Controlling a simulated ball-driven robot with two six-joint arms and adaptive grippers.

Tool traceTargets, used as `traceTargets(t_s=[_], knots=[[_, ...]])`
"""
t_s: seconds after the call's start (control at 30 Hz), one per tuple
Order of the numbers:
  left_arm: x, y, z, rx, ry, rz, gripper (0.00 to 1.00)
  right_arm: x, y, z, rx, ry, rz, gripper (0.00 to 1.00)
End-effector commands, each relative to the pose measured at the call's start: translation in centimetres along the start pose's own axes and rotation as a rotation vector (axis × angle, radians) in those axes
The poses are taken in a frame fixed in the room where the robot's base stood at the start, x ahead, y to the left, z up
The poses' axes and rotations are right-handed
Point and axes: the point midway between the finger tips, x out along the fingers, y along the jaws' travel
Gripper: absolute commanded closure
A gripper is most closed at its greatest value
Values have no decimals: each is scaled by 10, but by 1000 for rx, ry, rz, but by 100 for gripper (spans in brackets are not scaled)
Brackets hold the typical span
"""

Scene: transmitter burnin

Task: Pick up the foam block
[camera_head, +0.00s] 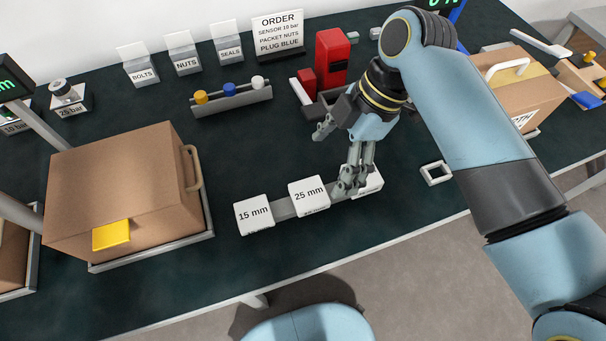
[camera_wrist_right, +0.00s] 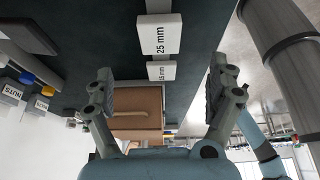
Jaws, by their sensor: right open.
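Three white blocks stand in a row on a grey strip near the table's front edge: the 15 mm block (camera_head: 254,214), the 25 mm block (camera_head: 309,195) and a third block (camera_head: 374,183). The third block is partly hidden behind my right gripper, and its label is covered. I cannot tell which one is the foam block. My right gripper (camera_head: 333,162) is open and empty, with its lower finger in front of the third block; contact is unclear. In the right wrist view my open fingers (camera_wrist_right: 160,68) frame the 25 mm block (camera_wrist_right: 160,35) and the 15 mm block (camera_wrist_right: 161,71). My left gripper is not in view.
A cardboard box (camera_head: 120,185) with a yellow piece stands at left. A rack of coloured plugs (camera_head: 232,98), a red device (camera_head: 332,58) and labelled bins (camera_head: 184,56) lie farther back. A small white frame (camera_head: 436,173) lies right of the blocks. Another box (camera_head: 515,85) stands at right.

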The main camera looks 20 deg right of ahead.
Motion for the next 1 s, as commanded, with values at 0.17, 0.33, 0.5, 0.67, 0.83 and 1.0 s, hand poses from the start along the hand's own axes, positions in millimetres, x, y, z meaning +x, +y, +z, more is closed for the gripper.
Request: traceTargets(t_s=[0.17,0.33,0.5,0.67,0.83,1.0], knots=[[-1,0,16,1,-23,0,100,31,-1,0,2,2,-4,11],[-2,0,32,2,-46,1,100,48,0,0,0,1,-2,11],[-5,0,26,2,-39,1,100,66,1,0,1,1,-4,11],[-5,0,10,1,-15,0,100,91,2,1,1,1,-4,11],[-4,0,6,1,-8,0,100,101,3,2,0,-1,-1,11],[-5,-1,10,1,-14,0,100,100,3,2,0,-1,-1,11]])
